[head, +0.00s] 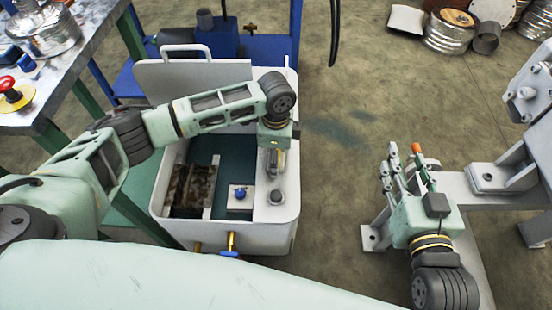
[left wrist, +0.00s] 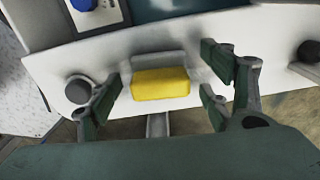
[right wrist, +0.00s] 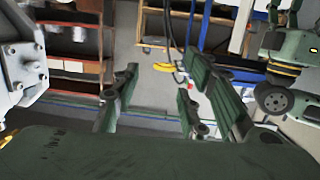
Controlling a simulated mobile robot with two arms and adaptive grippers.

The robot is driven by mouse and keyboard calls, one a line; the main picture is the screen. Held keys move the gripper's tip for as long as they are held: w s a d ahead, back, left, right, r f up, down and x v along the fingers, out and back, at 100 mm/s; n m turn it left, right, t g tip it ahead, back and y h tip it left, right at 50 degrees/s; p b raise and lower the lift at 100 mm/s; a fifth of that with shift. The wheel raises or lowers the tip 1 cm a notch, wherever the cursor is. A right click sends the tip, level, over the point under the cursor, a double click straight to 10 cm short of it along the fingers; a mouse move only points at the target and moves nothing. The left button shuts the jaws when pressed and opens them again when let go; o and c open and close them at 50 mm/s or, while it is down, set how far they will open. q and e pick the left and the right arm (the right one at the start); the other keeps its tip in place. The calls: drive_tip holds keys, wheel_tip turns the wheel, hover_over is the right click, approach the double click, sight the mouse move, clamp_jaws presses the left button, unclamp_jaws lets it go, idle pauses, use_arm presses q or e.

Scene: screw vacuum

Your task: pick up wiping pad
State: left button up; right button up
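A yellow block, which looks like the wiping pad (left wrist: 160,84), sits in a grey holder on the white rim of the machine in the left wrist view. My left gripper (left wrist: 165,88) is open, with fingers on either side of the pad and gaps between them and it. In the head view my left gripper (head: 275,160) points down over the right side of the white machine (head: 270,215); its fingers and the pad are mostly hidden there. My right gripper (head: 405,163) is open and empty, away to the right; its spread fingers also show in the right wrist view (right wrist: 160,85).
The machine has a raised lid (head: 195,85), a dark compartment (head: 190,190), a blue knob (head: 240,192) and a brass valve (head: 232,241). A workbench (head: 95,25) stands at left. A grey metal frame (head: 480,215) is close to my right gripper. Floor (head: 345,120) between is clear.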

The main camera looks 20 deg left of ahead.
use_arm(q)
drive_tip(key=c, duration=1.2)
drive_tip(key=shift+r, duration=0.15)
use_arm(e)
drive_tip(key=shift+f, duration=0.1)
use_arm(q)
wheel_tip(320, 180, up, 4)
drive_tip(key=shift+p, duration=1.05)
drive_tip(key=shift+s+d+r+p, duration=0.3)
drive_tip(key=shift+s+d+r, duration=0.1)
drive_tip(key=shift+d, duration=0.1)
drive_tip(key=s+d+r+p, duration=0.3)
drive_tip(key=s+d+r, duration=0.3)
drive_tip(key=s+d, duration=0.1)
drive_tip(key=shift+d, duration=0.35)
use_arm(e)
drive_tip(key=s+d+f+g+h, duration=0.1)
drive_tip(key=s+d+f+g, duration=0.2)
drive_tip(key=s+f+g, duration=0.3)
drive_tip(key=s+d+f+g+h, duration=0.2)
drive_tip(key=s+f+g, duration=0.4)
drive_tip(key=s, duration=0.5)
drive_tip(key=shift+s+d+f+m, duration=0.3)
drive_tip(key=shift+d+f, duration=0.05)
drive_tip(key=shift+d, duration=0.4)
